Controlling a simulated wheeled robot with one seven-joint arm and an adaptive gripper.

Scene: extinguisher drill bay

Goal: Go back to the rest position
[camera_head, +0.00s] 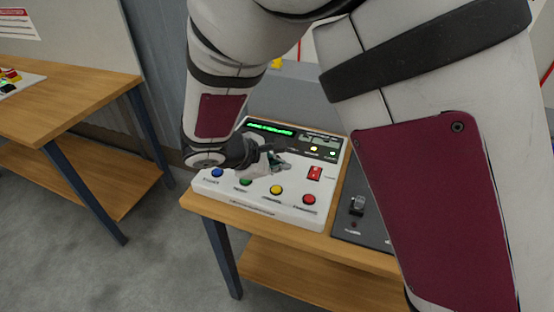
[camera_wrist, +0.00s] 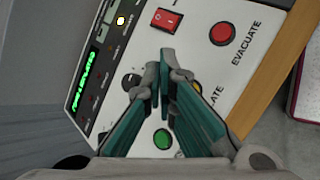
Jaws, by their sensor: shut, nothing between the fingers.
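My gripper (camera_head: 276,164) is shut and empty above the white control panel (camera_head: 235,197), at the end of my arm, which reaches in from the top. In the wrist view my gripper (camera_wrist: 156,82) has its fingertips together over the panel (camera_wrist: 264,75), between a red rocker switch (camera_wrist: 166,20) and a green button (camera_wrist: 163,139). A red button (camera_wrist: 222,34) labelled EVACUATE is at the upper right. In the head view the panel has blue (camera_head: 217,173), green (camera_head: 246,181), yellow (camera_head: 276,190) and red (camera_head: 309,199) buttons along its front. I cannot tell whether the fingers touch the panel.
The panel stands on a wooden table (camera_head: 256,229). A dark box with a lever (camera_head: 357,206) is to its right. Another wooden table (camera_head: 60,88) holds small coloured items at the left. Grey floor (camera_head: 60,250) is open between and in front of the tables.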

